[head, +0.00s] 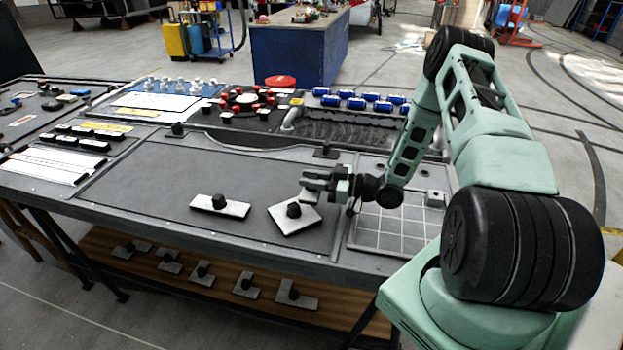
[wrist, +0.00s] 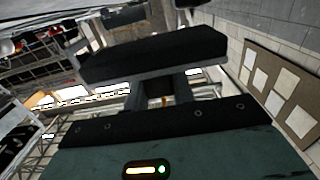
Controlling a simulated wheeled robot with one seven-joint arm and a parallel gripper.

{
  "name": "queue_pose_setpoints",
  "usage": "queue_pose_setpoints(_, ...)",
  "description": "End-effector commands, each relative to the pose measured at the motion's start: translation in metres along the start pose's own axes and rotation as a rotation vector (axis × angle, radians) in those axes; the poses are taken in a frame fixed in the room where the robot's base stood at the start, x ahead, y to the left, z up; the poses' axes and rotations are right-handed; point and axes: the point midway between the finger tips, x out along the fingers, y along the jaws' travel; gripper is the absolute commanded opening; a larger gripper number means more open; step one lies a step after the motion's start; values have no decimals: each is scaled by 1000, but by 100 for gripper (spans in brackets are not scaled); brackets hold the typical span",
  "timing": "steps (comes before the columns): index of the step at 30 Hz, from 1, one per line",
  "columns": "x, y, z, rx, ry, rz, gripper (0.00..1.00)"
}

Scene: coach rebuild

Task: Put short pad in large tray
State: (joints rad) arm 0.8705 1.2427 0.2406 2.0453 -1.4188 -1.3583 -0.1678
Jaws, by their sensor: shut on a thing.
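My gripper (head: 318,181) is over the right part of the workbench in the head view, shut on a small pale grey piece that looks like the short pad (head: 309,197). The piece appears raised above the bench, and the fingers partly hide it. In the wrist view a broad black block (wrist: 155,55) fills the space ahead of my gripper; I cannot tell what part it is. A flat gridded area (head: 385,232) lies right of my gripper and may be the large tray. The large dark grey panel (head: 160,190) lies to the left.
A squarish pad with a black knob (head: 293,222) lies just below-left of my gripper, and a longer knobbed pad (head: 220,206) farther left. Several knobbed pads (head: 245,287) lie on the lower shelf.

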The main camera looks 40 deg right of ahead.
Motion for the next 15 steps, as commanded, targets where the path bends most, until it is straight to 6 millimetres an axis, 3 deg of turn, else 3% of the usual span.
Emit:
queue_pose_setpoints(9,0,0,6,0,0,0,2)
queue_pose_setpoints(10,0,0,6,0,0,0,30)
queue_pose_setpoints(12,0,0,6,0,0,0,47)
queue_pose_setpoints(15,0,0,6,0,0,0,47)
